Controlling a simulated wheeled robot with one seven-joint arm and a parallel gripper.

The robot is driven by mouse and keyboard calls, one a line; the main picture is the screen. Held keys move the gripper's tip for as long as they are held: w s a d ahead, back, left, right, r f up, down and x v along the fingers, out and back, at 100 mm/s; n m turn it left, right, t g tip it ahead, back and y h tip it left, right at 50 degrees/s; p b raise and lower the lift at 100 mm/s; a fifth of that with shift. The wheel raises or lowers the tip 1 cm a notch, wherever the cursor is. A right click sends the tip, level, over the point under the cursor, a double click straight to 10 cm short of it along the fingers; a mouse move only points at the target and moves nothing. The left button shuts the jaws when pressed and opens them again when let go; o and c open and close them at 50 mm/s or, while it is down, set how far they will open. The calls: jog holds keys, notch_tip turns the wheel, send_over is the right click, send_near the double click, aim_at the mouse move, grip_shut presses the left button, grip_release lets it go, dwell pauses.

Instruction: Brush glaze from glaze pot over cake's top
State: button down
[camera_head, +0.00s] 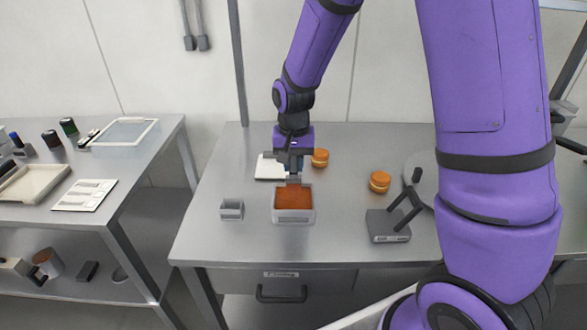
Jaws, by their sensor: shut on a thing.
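The glaze pot (279,217), a pale rectangular tub filled with orange-brown glaze, stands on the middle table near its front. My gripper (294,177) points down at the tub's back edge, shut on what looks like the brush, which is mostly hidden by the fingers. I cannot tell whether the brush tip touches the glaze. Two round orange-brown cakes with a paler middle band sit on the table. One cake (320,158) is just right of and behind my gripper. The other cake (380,182) is farther right.
A small grey open holder (231,209) stands left of the tub. A white board (267,168) lies behind my gripper. A dark device with a slanted arm (388,226) and a grey disc (420,172) stand at right. A cluttered side table (150,165) is at left.

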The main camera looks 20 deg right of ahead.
jog(key=shift+r, duration=1.75)
